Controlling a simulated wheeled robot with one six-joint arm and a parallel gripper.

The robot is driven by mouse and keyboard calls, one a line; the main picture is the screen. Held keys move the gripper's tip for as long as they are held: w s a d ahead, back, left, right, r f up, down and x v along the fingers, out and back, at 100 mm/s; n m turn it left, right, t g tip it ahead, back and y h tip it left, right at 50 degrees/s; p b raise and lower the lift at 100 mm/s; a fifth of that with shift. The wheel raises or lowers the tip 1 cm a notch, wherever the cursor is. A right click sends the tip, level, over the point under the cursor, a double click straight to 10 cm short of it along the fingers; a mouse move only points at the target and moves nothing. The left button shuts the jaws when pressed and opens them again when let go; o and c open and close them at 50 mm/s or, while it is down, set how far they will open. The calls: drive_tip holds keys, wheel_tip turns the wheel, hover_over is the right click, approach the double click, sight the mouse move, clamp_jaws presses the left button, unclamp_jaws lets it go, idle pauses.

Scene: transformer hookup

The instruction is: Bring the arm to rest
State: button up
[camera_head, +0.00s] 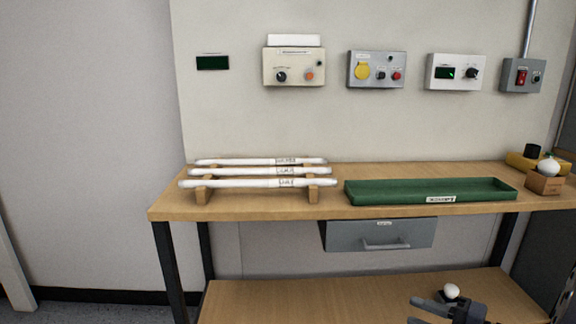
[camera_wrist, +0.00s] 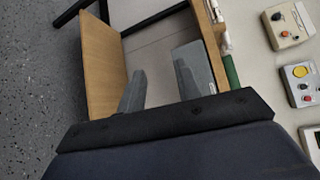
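My gripper (camera_head: 414,311) is at the lower right of the head view, in front of the bench and over its lower shelf (camera_head: 300,300). In the wrist view my gripper (camera_wrist: 162,64) has its two grey fingers spread apart with nothing between them. The bench's lower shelf (camera_wrist: 103,62) and grey drawer (camera_wrist: 188,76) show beyond the fingers. Most of the arm is out of view.
On the bench top (camera_head: 240,208), white rods (camera_head: 230,184) lie on a wooden rack, left of a green tray (camera_head: 430,192). A white knob-like piece (camera_head: 452,290) shows close to my gripper. Control boxes (camera_head: 375,69) hang on the wall. The drawer (camera_head: 350,236) is shut.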

drive_tip(key=s+d+n+g+y+p, duration=0.1)
drive_tip(key=s+d+g+p, duration=0.2)
drive_tip(key=s+d+p, duration=0.2)
drive_tip(key=shift+s+r, duration=0.35)
drive_tip(key=shift+s, duration=0.85)
drive_tip(key=shift+d, duration=0.1)
